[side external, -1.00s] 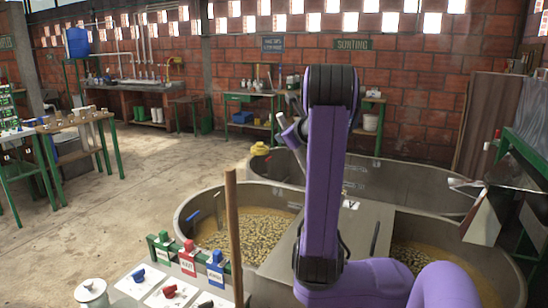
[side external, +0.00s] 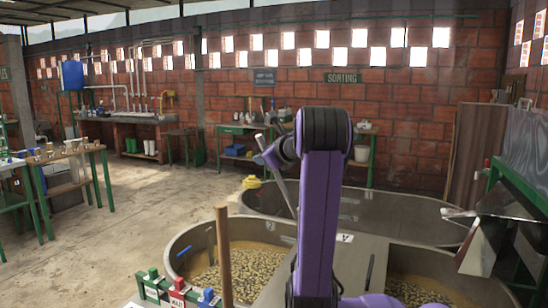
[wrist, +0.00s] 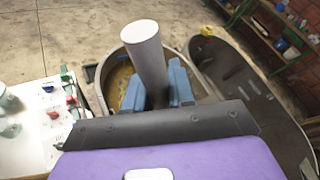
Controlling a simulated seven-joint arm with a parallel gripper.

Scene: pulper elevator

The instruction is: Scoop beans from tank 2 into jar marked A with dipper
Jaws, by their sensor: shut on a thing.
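My gripper (wrist: 157,86) has blue fingers closed around a pale grey rod, the dipper's handle (wrist: 145,48). The rod also shows in the side view (side external: 284,186), slanting down left of my purple arm. The dipper's cup is hidden. The left front tank (side external: 172,243) holds beans in brownish liquid; its rim also shows beyond my fingers in the wrist view (wrist: 102,74). The right front tank (side external: 470,274) also holds beans, partly behind my arm.
A third tank (side external: 400,226) behind shows no beans. A wooden pole (side external: 223,258) stands at the front left tank. Red, green and blue levers (side external: 178,284) stand beside it. A metal chute (side external: 483,245) is at the right. The floor at left is open.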

